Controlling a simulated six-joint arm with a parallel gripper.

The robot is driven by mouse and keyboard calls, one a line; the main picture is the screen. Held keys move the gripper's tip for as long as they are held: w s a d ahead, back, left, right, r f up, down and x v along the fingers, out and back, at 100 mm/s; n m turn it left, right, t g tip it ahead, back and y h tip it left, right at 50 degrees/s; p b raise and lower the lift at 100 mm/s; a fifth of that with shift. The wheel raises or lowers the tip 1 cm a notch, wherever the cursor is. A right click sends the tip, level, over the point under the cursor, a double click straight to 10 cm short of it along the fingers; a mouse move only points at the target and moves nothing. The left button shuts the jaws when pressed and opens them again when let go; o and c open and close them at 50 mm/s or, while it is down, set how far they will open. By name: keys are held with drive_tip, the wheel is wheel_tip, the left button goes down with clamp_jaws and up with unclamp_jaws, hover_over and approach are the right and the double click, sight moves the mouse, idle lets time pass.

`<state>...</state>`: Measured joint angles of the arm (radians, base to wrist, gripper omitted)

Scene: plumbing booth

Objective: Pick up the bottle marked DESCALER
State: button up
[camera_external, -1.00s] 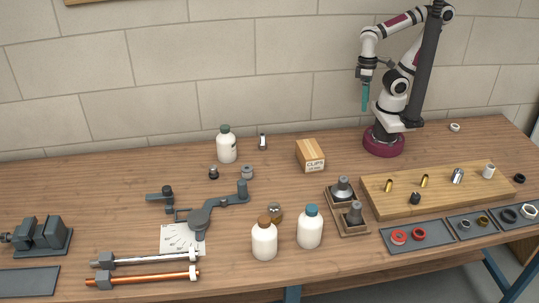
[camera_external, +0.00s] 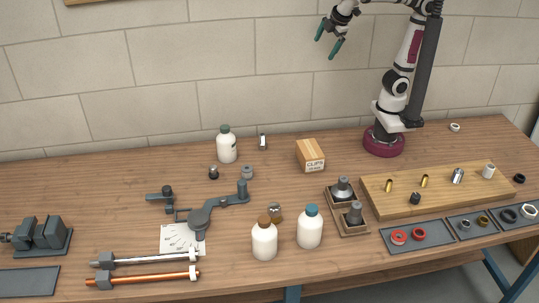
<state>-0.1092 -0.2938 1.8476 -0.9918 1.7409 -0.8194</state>
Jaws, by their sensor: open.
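Three white bottles stand upright on the workbench. One with a dark green cap (camera_external: 227,148) is at the back near the wall, with a label partly showing at its right side. One with a brown cap (camera_external: 264,240) and one with a blue-teal cap (camera_external: 310,229) stand near the front edge. No DESCALER marking can be read on any of them. My gripper (camera_external: 326,37), with teal fingers spread apart, is open and empty, high above the bench in front of the wall. It is up and to the right of the green-capped bottle, touching nothing.
A CLIPS box (camera_external: 310,155) stands right of the green-capped bottle, with small fittings nearby. A pipe bender (camera_external: 205,215) lies mid-bench. Two dark-topped pieces sit in a wooden holder (camera_external: 347,211) beside the blue-capped bottle. A wooden board (camera_external: 430,190) with fittings is at right.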

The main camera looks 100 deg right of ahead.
sight(231, 138)
drive_tip(key=w+r+n+t+h, duration=0.25)
drive_tip(key=w+n+t, duration=0.25)
drive_tip(key=w+n, duration=0.8)
drive_tip(key=w+a+f+n+t+y, duration=0.2)
drive_tip(key=w+a+n+t, duration=0.3)
drive_tip(key=w+a+n, duration=0.6)
wheel_tip(231, 138, down, 28)
drive_tip(key=w+d+n, duration=0.1)
drive_tip(key=w+n, duration=0.1)
drive_tip(key=n, duration=0.1)
drive_tip(key=x, duration=1)
drive_tip(key=shift+w+f, duration=0.2)
drive_tip(key=shift+f, duration=0.3)
drive_tip(key=x, duration=0.6)
drive_tip(key=shift+d+f, duration=0.1)
drive_tip(key=shift+f, duration=0.1)
drive_tip(key=shift+s+r, duration=0.1)
drive_tip(key=c, duration=1.6)
